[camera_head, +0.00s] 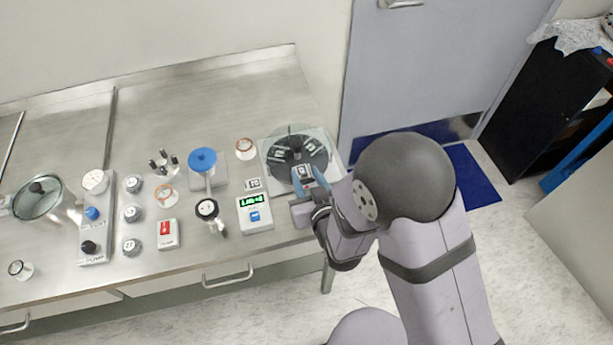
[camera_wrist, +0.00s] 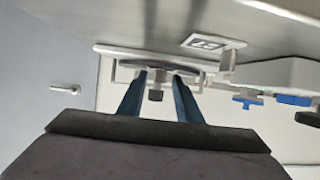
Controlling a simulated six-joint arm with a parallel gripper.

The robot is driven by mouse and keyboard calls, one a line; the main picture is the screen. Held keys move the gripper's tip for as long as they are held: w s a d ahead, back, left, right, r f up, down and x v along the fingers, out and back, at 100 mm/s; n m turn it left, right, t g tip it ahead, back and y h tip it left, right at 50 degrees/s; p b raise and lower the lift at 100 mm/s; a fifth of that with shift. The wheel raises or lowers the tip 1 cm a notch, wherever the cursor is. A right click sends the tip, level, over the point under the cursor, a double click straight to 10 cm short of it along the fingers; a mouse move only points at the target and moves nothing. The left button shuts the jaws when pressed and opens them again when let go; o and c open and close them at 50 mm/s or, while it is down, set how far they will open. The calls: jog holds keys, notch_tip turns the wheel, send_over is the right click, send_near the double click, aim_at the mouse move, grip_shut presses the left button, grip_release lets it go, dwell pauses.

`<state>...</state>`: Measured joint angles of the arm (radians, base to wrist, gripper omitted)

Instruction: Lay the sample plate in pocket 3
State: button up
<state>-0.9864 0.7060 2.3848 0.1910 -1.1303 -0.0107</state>
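A dark round disc (camera_head: 290,143) with light radial marks and a central knob sits on a pale square base at the right end of the bench. My gripper (camera_head: 308,180) is at the disc's near edge, its two blue fingers spread apart. A small pale piece with a dark middle (camera_head: 303,171) shows by the fingertips; I cannot tell whether it is the sample plate or a label. Pocket 3 cannot be made out.
A digital readout box (camera_head: 255,215), a blue-topped device (camera_head: 203,160) and a numbered tag (camera_head: 254,184) stand left of the disc. A red-faced box (camera_head: 167,234), several knobs and a glass-lidded pot (camera_head: 37,197) are farther left. The bench's back strip is clear.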

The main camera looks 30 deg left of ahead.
jog(key=shift+r+p, duration=0.25)
jog(key=shift+p, duration=0.1)
jog(key=shift+s+d+f+b, duration=0.1)
jog(key=shift+s+d+b, duration=0.1)
jog(key=shift+s+b, duration=0.1)
jog(key=shift+b+v, duration=0.45)
jog(key=shift+v, duration=1.25)
jog(key=shift+w, duration=0.1)
